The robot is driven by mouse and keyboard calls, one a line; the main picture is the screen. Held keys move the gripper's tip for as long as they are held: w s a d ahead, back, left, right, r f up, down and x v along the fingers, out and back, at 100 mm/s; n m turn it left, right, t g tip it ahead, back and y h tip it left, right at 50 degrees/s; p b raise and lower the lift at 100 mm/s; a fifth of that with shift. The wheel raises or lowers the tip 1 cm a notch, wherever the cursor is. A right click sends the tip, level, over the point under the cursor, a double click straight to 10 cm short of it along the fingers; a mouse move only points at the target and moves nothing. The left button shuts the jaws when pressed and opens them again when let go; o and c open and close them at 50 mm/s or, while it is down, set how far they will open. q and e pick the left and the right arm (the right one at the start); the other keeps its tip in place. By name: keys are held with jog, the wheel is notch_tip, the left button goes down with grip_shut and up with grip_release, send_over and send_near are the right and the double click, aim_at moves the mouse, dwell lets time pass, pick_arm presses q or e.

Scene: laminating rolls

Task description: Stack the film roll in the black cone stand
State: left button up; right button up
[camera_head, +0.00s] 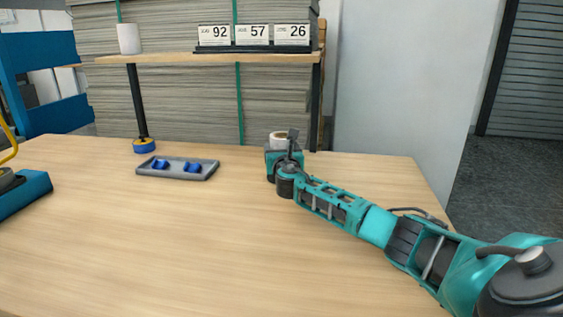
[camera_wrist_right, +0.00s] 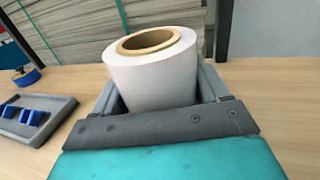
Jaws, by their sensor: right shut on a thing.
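A white film roll (camera_head: 278,140) with a brown cardboard core is upright at the far side of the table, mostly hidden behind my right gripper (camera_head: 284,158). In the right wrist view the film roll (camera_wrist_right: 160,82) sits between the grey fingers of my right gripper (camera_wrist_right: 165,100), which is shut on it. Its lower end is hidden, so I cannot tell whether it touches the table. I cannot make out a black cone stand for certain. My left gripper is not in view.
A grey tray (camera_head: 205,174) with blue pieces lies left of the gripper. A round blue object (camera_head: 144,146) is by the shelf's dark leg. The shelf (camera_head: 180,57) holds another white roll (camera_head: 128,39) and number cards (camera_head: 252,34). The front table (camera_head: 180,250) is clear.

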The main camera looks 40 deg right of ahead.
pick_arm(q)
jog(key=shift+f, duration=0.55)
pick_arm(e)
jog(key=shift+f, duration=0.9)
jog(key=shift+f, duration=0.1)
jog(key=shift+f+b, duration=0.3)
jog(key=shift+b, duration=0.05)
jog(key=o, duration=1.3)
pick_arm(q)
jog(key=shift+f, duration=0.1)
pick_arm(e)
jog(key=shift+r, duration=0.1)
